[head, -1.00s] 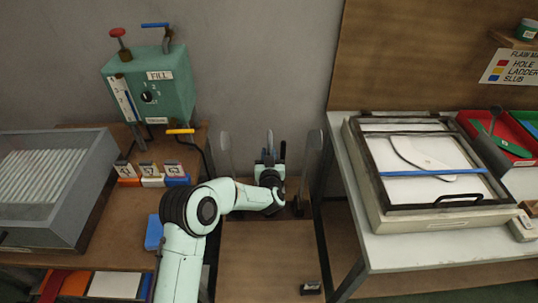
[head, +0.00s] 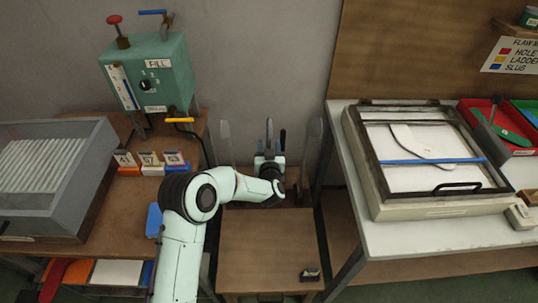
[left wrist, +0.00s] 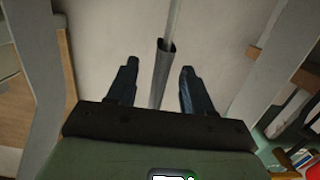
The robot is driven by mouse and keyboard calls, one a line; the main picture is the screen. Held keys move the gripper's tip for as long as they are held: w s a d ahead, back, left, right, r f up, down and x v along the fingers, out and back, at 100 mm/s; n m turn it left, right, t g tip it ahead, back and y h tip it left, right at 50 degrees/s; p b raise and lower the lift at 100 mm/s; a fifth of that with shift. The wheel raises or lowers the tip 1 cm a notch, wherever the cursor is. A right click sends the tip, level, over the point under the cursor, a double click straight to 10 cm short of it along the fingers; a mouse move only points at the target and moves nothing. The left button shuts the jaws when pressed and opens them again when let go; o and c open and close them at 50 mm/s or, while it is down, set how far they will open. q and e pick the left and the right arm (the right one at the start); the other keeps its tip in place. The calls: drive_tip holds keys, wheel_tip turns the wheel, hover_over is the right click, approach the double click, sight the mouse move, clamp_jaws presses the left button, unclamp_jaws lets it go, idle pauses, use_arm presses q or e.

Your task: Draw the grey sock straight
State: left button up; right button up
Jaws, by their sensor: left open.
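The grey sock (left wrist: 161,80) shows in the left wrist view as a narrow dark-grey sleeve with an open upper end. It is around the lower part of a thin light-grey form (left wrist: 173,18), seen nearly edge-on. My left gripper (left wrist: 159,66) is open, with one finger on each side of the sock and a visible gap on both sides. In the head view, my left gripper (head: 271,144) is at the back of the wooden stand (head: 265,245), around the middle upright form (head: 269,132). My wrist hides the sock's lower part there. My right gripper is not in view.
Tall grey forms stand to the left (head: 225,142) and right (head: 314,142) of my left gripper, with little side room. A green fill box (head: 165,75) and a grey tray (head: 85,200) are at left. A framed light panel (head: 430,150) is on the right table.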

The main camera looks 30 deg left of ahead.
use_arm(q)
drive_tip(key=f+v, duration=0.1)
drive_tip(key=v, duration=0.6)
drive_tip(key=shift+s+d, duration=0.15)
drive_tip(key=shift+s, duration=0.15)
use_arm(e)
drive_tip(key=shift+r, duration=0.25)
use_arm(q)
drive_tip(key=shift+r, duration=0.1)
drive_tip(key=s+d+f+m+g+h, duration=0.1)
drive_tip(key=s+d+f+g+h, duration=0.4)
drive_tip(key=s+f, duration=0.6)
drive_tip(key=s+d+f+m+g+h, duration=0.1)
drive_tip(key=s+d+f+g+h, duration=0.45)
drive_tip(key=f, duration=0.95)
drive_tip(key=s+d+f+g+h, duration=0.1)
drive_tip(key=s+d+f+g, duration=0.15)
drive_tip(key=s, duration=0.75)
drive_tip(key=s+d+f+g+h, duration=0.1)
drive_tip(key=s+d, duration=0.3)
drive_tip(key=s, duration=0.6)
wheel_tip(320, 180, up, 12)
drive_tip(key=s+g+p, duration=0.1)
drive_tip(key=p, duration=1.2)
drive_tip(key=shift+d, duration=0.35)
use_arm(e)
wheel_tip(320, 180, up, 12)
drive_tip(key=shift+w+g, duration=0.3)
